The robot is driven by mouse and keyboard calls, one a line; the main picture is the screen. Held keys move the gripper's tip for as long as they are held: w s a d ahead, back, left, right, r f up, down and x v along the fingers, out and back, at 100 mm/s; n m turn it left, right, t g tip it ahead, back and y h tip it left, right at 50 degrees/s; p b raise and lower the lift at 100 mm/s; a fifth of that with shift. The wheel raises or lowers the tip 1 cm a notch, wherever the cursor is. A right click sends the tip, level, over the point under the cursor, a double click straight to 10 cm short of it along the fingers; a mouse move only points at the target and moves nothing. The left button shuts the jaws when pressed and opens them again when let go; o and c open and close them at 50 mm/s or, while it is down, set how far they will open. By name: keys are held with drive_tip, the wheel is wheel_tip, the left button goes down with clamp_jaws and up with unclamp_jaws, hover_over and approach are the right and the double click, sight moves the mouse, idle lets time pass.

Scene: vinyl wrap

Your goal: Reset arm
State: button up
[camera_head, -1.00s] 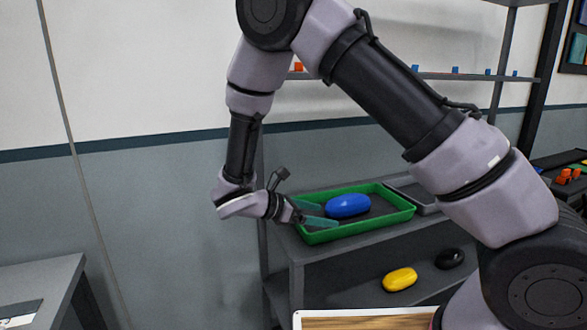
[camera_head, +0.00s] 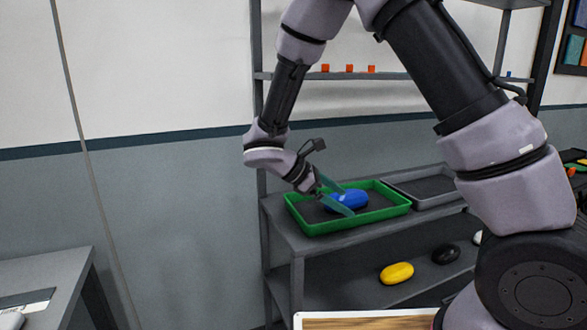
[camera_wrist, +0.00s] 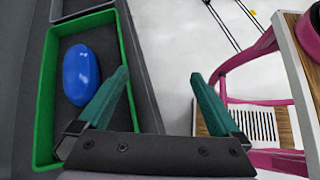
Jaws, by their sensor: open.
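My gripper (camera_head: 334,198) is open and empty, with its green fingers spread apart. In the head view it overlaps the green tray (camera_head: 311,229) and partly covers the blue rounded object (camera_head: 353,198) inside it. In the wrist view the fingers (camera_wrist: 158,88) point up, and the left finger overlaps the right wall of the green tray (camera_wrist: 131,76). The blue object (camera_wrist: 81,75) lies in the tray to the left of that finger, apart from it. My arm hides part of the shelf in the head view.
A grey tray (camera_head: 428,188) stands right of the green one. Yellow (camera_head: 397,273) and black (camera_head: 445,254) rounded objects lie on the lower shelf. A pink frame (camera_wrist: 222,80) and a wooden surface (camera_wrist: 292,75) stand at the right in the wrist view.

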drive_tip(key=s+d+r+m+t+y, duration=0.2)
drive_tip(key=s+d+r+m+y, duration=0.2)
drive_tip(key=r+m, duration=0.3)
drive_tip(key=s+d+r+m+t+y, duration=0.1)
drive_tip(key=s+d+r+m+y, duration=0.2)
drive_tip(key=r+m, duration=0.4)
drive_tip(key=s+d+r+m+t+y, duration=0.2)
drive_tip(key=s+d+r+m+y, duration=0.2)
drive_tip(key=r+m, duration=0.4)
drive_tip(key=shift+s+d+r+t+y, duration=0.35)
drive_tip(key=shift+d+r+y, duration=0.45)
drive_tip(key=shift+d, duration=0.4)
drive_tip(key=shift+r, duration=0.1)
